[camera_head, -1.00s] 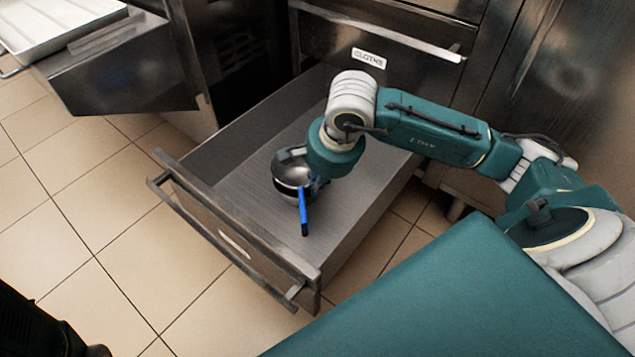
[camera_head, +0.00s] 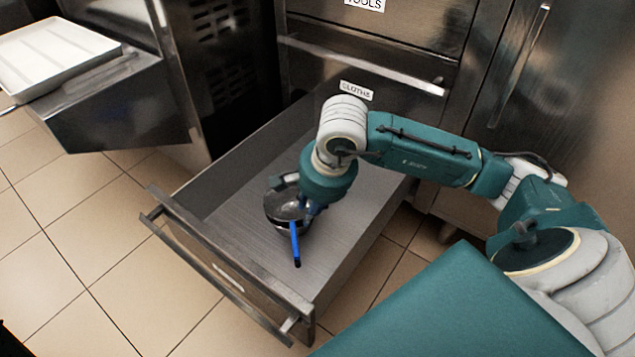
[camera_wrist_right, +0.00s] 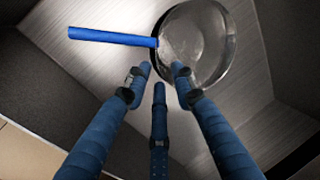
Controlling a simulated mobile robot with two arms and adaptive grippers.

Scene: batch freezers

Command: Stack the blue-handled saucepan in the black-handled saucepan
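The blue-handled saucepan (camera_head: 283,209) sits in the open drawer, its blue handle (camera_head: 295,241) pointing toward the drawer front. In the right wrist view, its round metal bowl (camera_wrist_right: 207,45) is at the upper middle, with the blue handle reaching left. My right gripper (camera_wrist_right: 162,72) is at the bowl's near rim, beside the handle's base. Its three blue fingers are spread with gaps between them, and no clear hold shows. In the head view, my arm hides part of the pan. I cannot make out the black-handled saucepan. My left gripper is not in view.
The drawer (camera_head: 250,285) stands pulled out below another marked "CLOTHS" (camera_head: 356,90); its floor around the pan is mostly clear. A white tray (camera_head: 55,60) is at the upper left above a metal cabinet part. Tiled floor (camera_head: 80,235) is free to the left.

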